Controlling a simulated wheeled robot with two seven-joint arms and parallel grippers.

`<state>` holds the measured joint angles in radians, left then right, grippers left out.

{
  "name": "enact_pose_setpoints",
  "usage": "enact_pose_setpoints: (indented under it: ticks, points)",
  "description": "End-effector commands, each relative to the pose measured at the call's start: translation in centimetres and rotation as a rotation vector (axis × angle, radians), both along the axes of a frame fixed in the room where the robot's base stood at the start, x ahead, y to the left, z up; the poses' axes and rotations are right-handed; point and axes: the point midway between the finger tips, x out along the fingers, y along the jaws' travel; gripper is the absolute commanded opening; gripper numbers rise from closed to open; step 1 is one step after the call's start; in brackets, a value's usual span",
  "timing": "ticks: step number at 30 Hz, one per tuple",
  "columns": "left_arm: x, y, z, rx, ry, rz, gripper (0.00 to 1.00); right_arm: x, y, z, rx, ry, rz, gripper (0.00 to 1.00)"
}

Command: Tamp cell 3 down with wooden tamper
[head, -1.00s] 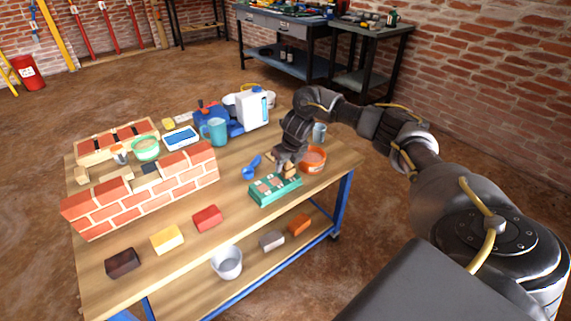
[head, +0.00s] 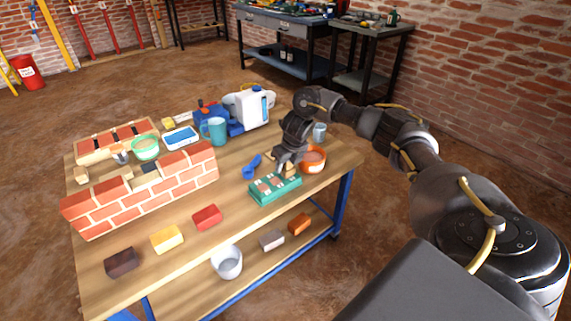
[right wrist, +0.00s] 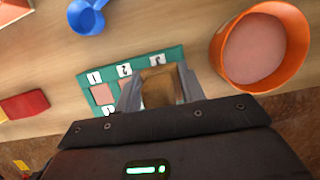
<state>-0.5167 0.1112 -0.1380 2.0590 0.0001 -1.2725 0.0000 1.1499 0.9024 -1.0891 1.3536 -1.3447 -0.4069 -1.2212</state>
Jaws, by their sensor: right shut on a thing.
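A green mould tray (head: 272,192) with several cells sits near the right front of the workbench. In the right wrist view the green tray (right wrist: 88,80) shows labels 1 and 2, and pinkish fill in the cell by label 1. My right gripper (head: 289,166) is over the tray's right part, pointing down. It is shut on the wooden tamper (right wrist: 158,88), which hides the cells beneath it. I cannot tell whether the tamper touches the fill. My left gripper is not in view.
An orange bowl (head: 313,158) of pinkish mix stands close to the right of the gripper. A blue scoop (head: 251,166) lies left of it. A small brick wall (head: 150,190) stands at left. Red (head: 207,217) and yellow (head: 167,239) blocks lie in front, with bare wood between.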

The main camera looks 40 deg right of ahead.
Motion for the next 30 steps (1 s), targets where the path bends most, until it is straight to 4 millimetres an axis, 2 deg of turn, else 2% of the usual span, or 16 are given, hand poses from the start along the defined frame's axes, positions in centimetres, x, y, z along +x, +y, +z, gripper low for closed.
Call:
enact_pose_setpoints:
  ticks: [30]
  points:
    - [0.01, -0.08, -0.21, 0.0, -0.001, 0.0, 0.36, 0.01, 0.01, -0.61, 0.0, 0.0, 0.0, 0.16]
